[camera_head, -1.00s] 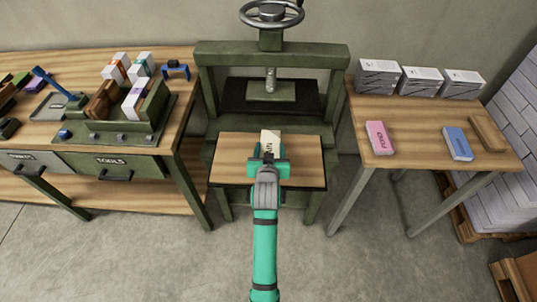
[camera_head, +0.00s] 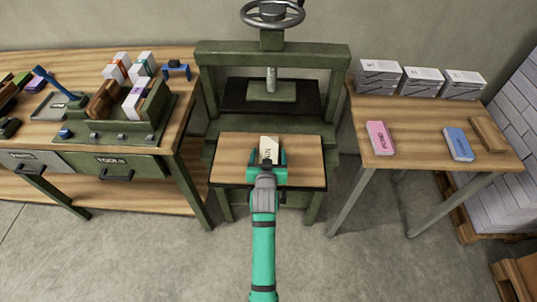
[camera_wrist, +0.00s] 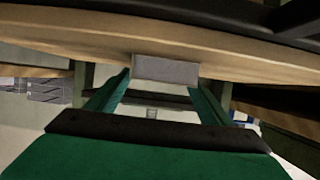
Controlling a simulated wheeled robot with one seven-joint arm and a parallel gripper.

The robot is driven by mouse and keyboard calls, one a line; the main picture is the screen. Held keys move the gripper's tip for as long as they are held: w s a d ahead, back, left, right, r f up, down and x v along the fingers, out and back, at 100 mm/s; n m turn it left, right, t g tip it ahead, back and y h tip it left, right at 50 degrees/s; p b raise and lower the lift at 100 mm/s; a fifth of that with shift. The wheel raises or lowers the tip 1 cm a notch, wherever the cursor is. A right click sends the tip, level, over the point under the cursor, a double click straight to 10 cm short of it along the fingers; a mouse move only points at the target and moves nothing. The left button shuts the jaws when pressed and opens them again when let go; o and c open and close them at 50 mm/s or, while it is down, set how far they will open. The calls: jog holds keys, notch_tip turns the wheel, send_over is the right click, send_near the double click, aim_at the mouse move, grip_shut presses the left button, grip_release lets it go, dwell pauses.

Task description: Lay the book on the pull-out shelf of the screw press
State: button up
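The book (camera_head: 269,145), pale with dark lettering, lies on the wooden pull-out shelf (camera_head: 231,158) of the green screw press (camera_head: 217,48). In the wrist view its grey-white end (camera_wrist: 165,69) sits at the shelf edge (camera_wrist: 85,40), just beyond my fingertips. My gripper (camera_head: 268,157) is at the front part of the shelf, on the near side of the book. Its two green fingers stand apart, one toward each side of the book's near end, and it looks open. In the head view my gripper hides the near end of the book.
A bench (camera_head: 185,110) with tools and an upright book rack (camera_head: 104,129) stands at left. A table (camera_head: 411,127) at right holds a pink book (camera_head: 380,138), a blue book (camera_head: 458,143) and grey boxes (camera_head: 379,77). The shelf is bare on both sides of the book.

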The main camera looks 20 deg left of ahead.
jog(key=shift+s+r, duration=0.1)
jog(key=shift+r, duration=0.1)
jog(key=v, duration=1.1)
jog(key=shift+s+d+r, duration=0.1)
jog(key=shift+s, duration=0.2)
jog(key=s+d+f+m+h, duration=0.1)
jog(key=s+d+f, duration=0.15)
jog(key=s, duration=0.25)
jog(key=s+d+f+t, duration=0.1)
jog(key=s+d+f, duration=0.1)
jog(key=s+d, duration=0.3)
jog(key=s+d+f+m+h, duration=0.1)
jog(key=s+d+f, duration=0.15)
jog(key=s, duration=0.35)
jog(key=s+d+r+h, duration=0.1)
jog(key=s+d+r, duration=0.2)
jog(key=s, duration=0.6)
jog(key=s+d+r+m+t, duration=0.1)
jog(key=s+d+r, duration=0.2)
jog(key=s, duration=0.6)
jog(key=shift+s+d+h, duration=0.3)
jog(key=shift+s+h, duration=0.05)
jog(key=shift+h, duration=0.05)
